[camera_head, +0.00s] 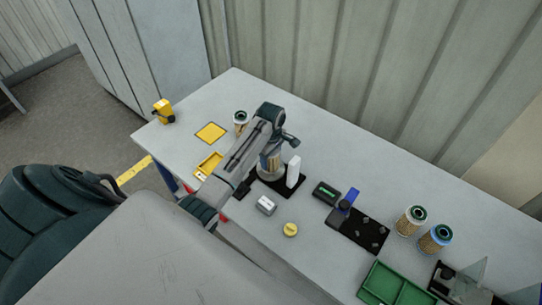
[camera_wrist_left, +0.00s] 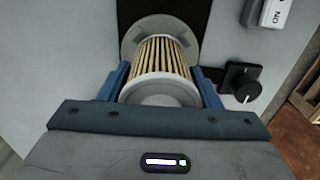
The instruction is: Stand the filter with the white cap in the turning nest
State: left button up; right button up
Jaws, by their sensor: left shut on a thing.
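The filter with the white cap (camera_wrist_left: 160,90) is between the blue fingers of my left gripper (camera_wrist_left: 160,88) in the left wrist view, its pale cap towards the camera and its tan pleats beyond. Its far end is against or just over the grey round plate of the turning nest (camera_wrist_left: 130,42). I cannot tell whether it is fully seated. In the head view my left gripper (camera_head: 270,158) points down over the nest's black base (camera_head: 293,184), and my arm hides much of the filter. My right gripper is not in view.
A white post (camera_head: 293,171) stands close right of the gripper. A black knob (camera_wrist_left: 240,82) is beside the nest. Other filters stand at the back (camera_head: 240,119) and right (camera_head: 410,221). A grey box (camera_head: 266,205), yellow disc (camera_head: 290,229) and green tray (camera_head: 373,291) lie nearer.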

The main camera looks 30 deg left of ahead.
pick_arm(q)
jog(key=o, duration=1.5)
jog(key=shift+c, duration=0.2)
jog(key=shift+r, duration=0.15)
jog(key=shift+r, duration=0.9)
jog(key=shift+r, duration=3.25)
